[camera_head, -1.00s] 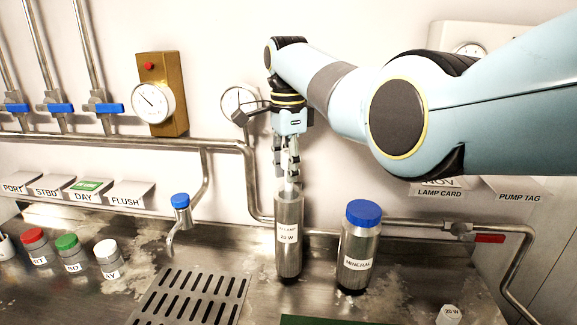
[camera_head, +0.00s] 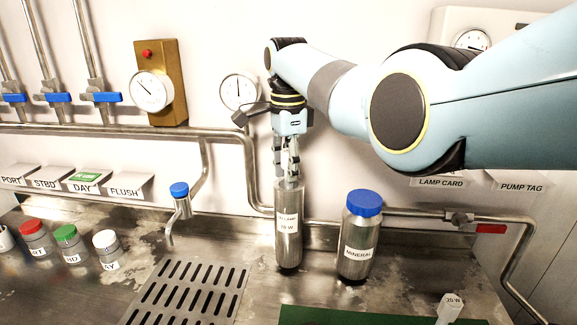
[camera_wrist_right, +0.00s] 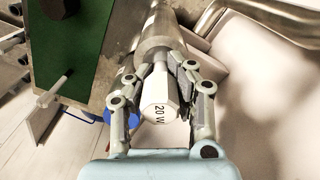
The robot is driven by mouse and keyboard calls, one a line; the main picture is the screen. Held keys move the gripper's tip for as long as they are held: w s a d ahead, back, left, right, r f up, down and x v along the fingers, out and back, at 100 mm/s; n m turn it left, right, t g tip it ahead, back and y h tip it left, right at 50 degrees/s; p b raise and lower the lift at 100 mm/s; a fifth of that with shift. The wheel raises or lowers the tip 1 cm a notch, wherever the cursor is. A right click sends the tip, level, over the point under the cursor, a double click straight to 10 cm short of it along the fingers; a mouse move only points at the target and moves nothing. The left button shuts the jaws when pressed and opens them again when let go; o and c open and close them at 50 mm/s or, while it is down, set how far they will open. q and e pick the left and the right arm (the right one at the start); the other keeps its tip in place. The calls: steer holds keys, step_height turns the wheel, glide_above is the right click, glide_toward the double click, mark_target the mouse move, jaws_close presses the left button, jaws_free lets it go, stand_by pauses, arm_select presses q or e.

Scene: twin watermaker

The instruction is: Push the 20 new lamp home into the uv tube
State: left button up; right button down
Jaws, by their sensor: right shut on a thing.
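In the right wrist view my right gripper (camera_wrist_right: 159,75) is shut on the white cap of the new lamp (camera_wrist_right: 160,110), marked "20 W". The lamp's far end runs toward the mouth of the tube (camera_wrist_right: 158,38); how deep it sits inside is hidden. My left gripper is not in view.
A blue-capped MINERAL bottle (camera_head: 358,235) stands close to the right of the tube. A tap (camera_head: 178,212) and a slotted drain (camera_head: 190,290) are to the left. A green mat (camera_head: 345,316) and another white "20 W" piece (camera_head: 449,308) are in front.

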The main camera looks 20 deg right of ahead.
steer(key=c, duration=1.2)
jaws_free()
steer(key=shift+s, duration=0.1)
steer(key=shift+o, duration=0.5)
steer(key=shift+f, duration=0.1)
steer(key=shift+r, duration=0.35)
steer(key=r, duration=1.1)
steer(key=shift+w+r, duration=0.15)
steer(key=shift+w, duration=0.1)
